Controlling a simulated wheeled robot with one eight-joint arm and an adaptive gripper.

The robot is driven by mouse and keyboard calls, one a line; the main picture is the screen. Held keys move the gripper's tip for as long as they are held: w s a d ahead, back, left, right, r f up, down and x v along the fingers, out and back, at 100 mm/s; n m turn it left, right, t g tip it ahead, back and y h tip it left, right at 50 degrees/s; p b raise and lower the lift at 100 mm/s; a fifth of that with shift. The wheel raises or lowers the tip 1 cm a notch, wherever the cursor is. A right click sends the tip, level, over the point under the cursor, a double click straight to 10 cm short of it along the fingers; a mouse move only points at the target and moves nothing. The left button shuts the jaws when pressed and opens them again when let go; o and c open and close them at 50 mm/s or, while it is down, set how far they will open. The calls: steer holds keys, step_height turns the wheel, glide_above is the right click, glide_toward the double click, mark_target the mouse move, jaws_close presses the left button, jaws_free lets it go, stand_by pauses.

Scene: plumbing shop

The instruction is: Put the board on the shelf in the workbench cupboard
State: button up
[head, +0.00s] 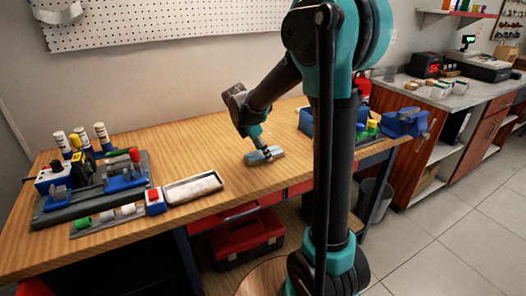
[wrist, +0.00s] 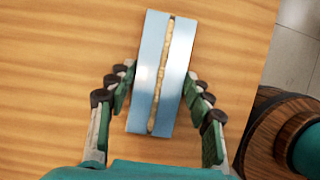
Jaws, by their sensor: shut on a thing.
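A light blue board (wrist: 147,70) with a tan strip along its middle lies between the fingers of my gripper (wrist: 158,74) in the wrist view. My gripper is shut on its two long sides. In the head view the board (head: 278,154) is at or just above the wooden workbench top (head: 205,145), near the front edge. I cannot tell whether it touches the top. Under the workbench are a red drawer front (head: 240,189) and an open space. My arm hides part of the bench front, and I cannot make out a cupboard shelf there.
A red toolbox (head: 245,240) stands below the bench. A white tray (head: 193,188) and a dark tool rack (head: 95,198) are at the left. A counter with wooden doors (head: 493,122) stands farther right. The bench's middle is clear.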

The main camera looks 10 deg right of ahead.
steer(key=o, duration=1.3)
steer(key=shift+o, duration=0.2)
